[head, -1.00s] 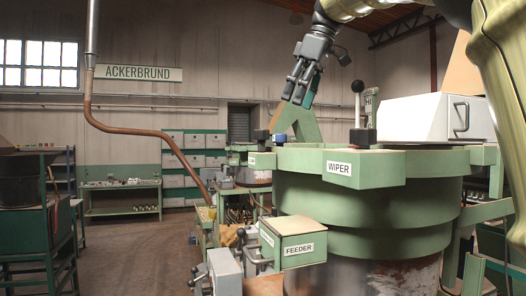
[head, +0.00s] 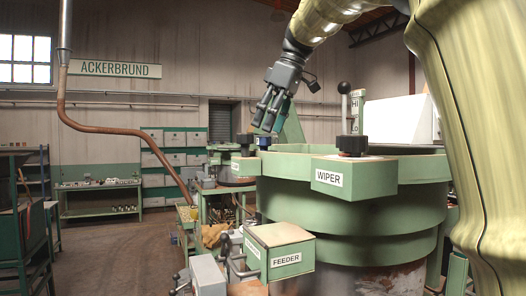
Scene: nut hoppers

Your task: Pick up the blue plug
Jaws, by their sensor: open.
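The blue plug (head: 264,142) is a small dark-blue piece at the far left rim of the big green hopper (head: 345,222). My gripper (head: 266,126) points down just above the plug, with its dark fingers apart and nothing seen between them. The fingertips look very near the plug's top. I cannot tell from this view whether they touch it or how they line up in depth.
A black knob (head: 245,139) sits just left of the plug. A green upright plate (head: 292,125) stands behind my fingers. The WIPER box (head: 354,177), with a dark knob and a black-balled lever (head: 344,88), is to the right. The FEEDER box (head: 279,247) is below.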

